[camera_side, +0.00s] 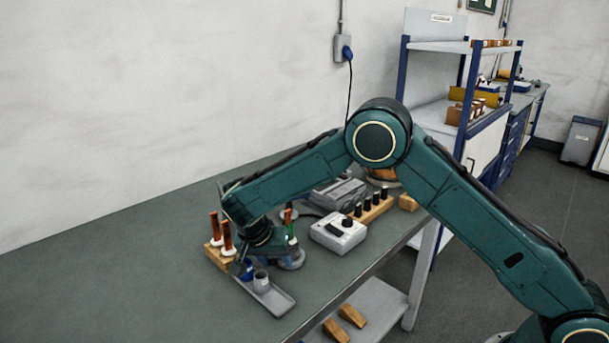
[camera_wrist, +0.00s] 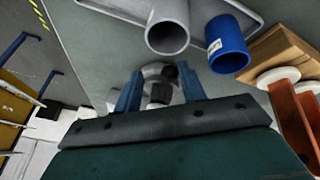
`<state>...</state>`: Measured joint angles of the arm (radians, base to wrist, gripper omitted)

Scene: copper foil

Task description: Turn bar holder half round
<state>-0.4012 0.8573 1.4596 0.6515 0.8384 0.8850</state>
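A wooden block (camera_side: 217,258) carrying upright copper bars on white discs stands left of my gripper in the side view; I take it as the bar holder. In the wrist view its wood (camera_wrist: 282,48) and copper bars (camera_wrist: 292,125) are at the right edge, partly cut off. My gripper (camera_wrist: 160,92) has its two blue fingers apart. A grey piece with black parts (camera_wrist: 158,72) shows in the gap; no finger clearly touches it. In the side view my wrist hides most of the fingers.
A grey tray (camera_side: 277,303) with a grey cup (camera_side: 261,281) lies just in front. A blue cup (camera_wrist: 228,45) is close to the block. A round grey base (camera_side: 292,261), a grey box with a knob (camera_side: 338,232) and a wooden rack (camera_side: 369,214) stand rightward. The left tabletop is clear.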

